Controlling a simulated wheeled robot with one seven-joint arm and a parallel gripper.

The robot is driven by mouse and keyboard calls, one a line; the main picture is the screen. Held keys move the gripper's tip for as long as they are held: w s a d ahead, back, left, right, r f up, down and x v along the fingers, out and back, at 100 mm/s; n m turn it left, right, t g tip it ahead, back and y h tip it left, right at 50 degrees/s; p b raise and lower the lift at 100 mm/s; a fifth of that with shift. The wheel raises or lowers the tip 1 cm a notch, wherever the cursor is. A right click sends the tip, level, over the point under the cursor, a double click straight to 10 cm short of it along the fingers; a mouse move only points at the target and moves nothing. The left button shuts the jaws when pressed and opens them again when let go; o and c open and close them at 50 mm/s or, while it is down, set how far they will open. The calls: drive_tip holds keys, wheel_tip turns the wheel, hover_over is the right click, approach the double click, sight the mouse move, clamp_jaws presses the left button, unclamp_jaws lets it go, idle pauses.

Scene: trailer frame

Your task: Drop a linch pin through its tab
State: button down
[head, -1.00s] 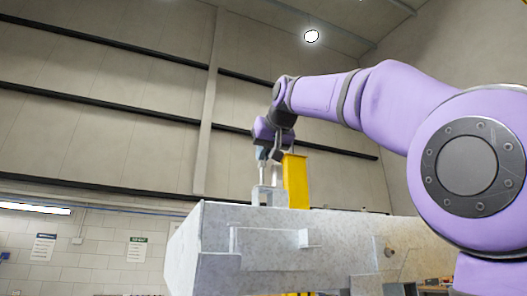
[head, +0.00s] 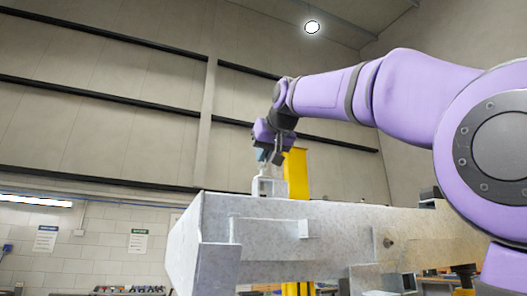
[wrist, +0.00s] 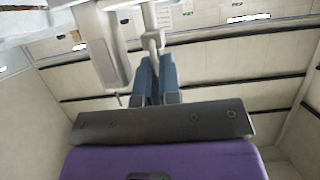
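My gripper (head: 267,157) is at the end of my purple arm, just above the pale upright tab (head: 268,186) on the trailer frame. In the wrist view, its blue-grey fingers (wrist: 157,75) are close together around a light grey metal piece, which looks like the linch pin (wrist: 152,35). A pale block-like part (wrist: 100,45), probably the tab, stands beside the pin in that view. The pin's lower end and the tab's hole are not clear, so I cannot tell whether the pin is inside it.
The grey trailer frame (head: 268,250) spans the foreground. A yellow post (head: 296,175) stands close behind the tab and gripper. Workbenches with items (head: 128,289) are low in the background. The space above the frame to the left is clear.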

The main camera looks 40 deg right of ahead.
drive_tip(key=shift+f, duration=0.95)
drive_tip(key=shift+f, duration=0.1)
drive_tip(key=c, duration=1.2)
unclamp_jaws()
drive_tip(key=v, duration=1)
drive_tip(key=shift+s, duration=0.35)
drive_tip(key=shift+a, duration=0.1)
